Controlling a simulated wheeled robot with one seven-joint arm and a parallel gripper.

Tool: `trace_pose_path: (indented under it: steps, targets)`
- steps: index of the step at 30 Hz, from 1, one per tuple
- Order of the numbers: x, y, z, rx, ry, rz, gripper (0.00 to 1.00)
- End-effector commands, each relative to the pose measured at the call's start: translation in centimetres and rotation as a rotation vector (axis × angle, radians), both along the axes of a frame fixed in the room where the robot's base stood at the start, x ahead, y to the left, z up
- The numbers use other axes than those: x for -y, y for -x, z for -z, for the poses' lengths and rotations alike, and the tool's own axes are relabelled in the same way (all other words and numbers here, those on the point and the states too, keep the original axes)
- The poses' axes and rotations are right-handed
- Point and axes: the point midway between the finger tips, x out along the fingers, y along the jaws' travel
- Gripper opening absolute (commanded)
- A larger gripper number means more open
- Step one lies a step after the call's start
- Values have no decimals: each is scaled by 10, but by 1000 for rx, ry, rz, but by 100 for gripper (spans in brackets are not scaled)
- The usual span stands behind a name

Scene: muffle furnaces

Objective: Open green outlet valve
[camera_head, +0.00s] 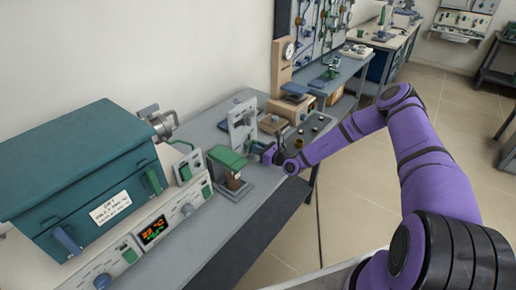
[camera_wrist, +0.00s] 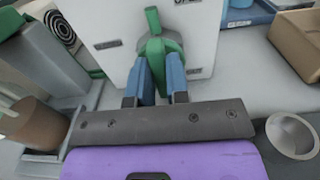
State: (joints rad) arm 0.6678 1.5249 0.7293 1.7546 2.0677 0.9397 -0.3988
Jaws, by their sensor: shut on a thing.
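The green outlet valve (camera_wrist: 154,22) is mounted on an upright white panel (camera_wrist: 105,18). Its green lever stands nearly upright in the wrist view, and its wider lower part sits between my blue fingers. My gripper (camera_wrist: 159,68) is shut on this green handle. Small dark labels are on the panel to the left, right and top; the top one is cut off by the frame edge. In the head view the white panel (camera_head: 242,118) stands on the grey bench, with my gripper (camera_head: 265,150) at its front; the valve is mostly hidden there.
A green-topped device (camera_head: 228,158) stands close left of my gripper. A large teal furnace (camera_head: 80,175) fills the bench's left end. A brown box (camera_wrist: 300,40) and a round metal cup (camera_wrist: 290,135) are to the right in the wrist view.

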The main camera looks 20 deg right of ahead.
Motion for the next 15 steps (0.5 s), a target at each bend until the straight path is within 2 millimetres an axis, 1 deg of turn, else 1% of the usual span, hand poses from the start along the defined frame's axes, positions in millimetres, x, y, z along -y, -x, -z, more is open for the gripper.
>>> trace_pose_path:
  steps: [8,9,11,12,15]
  targets:
    - [0,0,0,-4,-4,1,0]
    - [0,0,0,-4,-4,1,25]
    - [0,0,0,-4,-4,1,39]
    - [0,0,0,-4,-4,1,42]
    - [0,0,0,-4,-4,1,42]
